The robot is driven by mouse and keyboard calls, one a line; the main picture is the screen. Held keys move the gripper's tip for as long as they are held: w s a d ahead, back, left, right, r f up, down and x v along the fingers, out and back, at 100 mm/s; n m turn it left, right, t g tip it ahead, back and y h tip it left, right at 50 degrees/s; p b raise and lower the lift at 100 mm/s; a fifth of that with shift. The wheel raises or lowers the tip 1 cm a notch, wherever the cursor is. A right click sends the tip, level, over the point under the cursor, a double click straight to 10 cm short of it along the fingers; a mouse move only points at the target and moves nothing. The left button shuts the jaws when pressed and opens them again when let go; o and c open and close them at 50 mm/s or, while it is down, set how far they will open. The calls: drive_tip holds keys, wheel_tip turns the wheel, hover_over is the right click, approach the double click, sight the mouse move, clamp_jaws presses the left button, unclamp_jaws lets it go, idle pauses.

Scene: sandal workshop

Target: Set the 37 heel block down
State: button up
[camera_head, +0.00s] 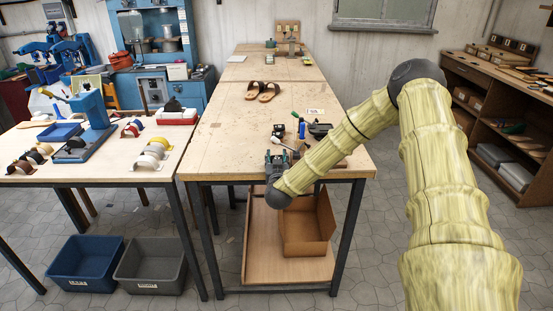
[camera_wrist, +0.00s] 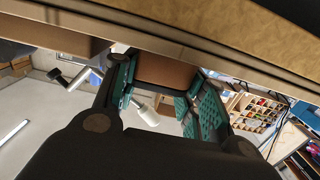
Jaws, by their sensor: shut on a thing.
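My gripper (camera_head: 278,158) is at the front edge of the middle workbench (camera_head: 235,130), low over its top near the right-hand tools. In the wrist view its two teal-padded fingers (camera_wrist: 163,92) are closed on a plain brown block (camera_wrist: 165,72), taken to be the heel block. No number shows on it. In the head view the block is hidden by the gripper and arm. Whether its underside touches the bench cannot be told.
Close to the gripper lie a blue-handled tool (camera_head: 302,130), small black items (camera_head: 278,130) and a white card (camera_head: 315,112). Sandals (camera_head: 263,91) lie farther back. The bench's left front is bare. An open brown box (camera_head: 306,235) stands below.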

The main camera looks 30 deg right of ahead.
drive_tip(key=shift+f, duration=0.15)
drive_tip(key=o, duration=0.7)
drive_tip(key=shift+o, duration=0.2)
drive_tip(key=shift+r, duration=0.2)
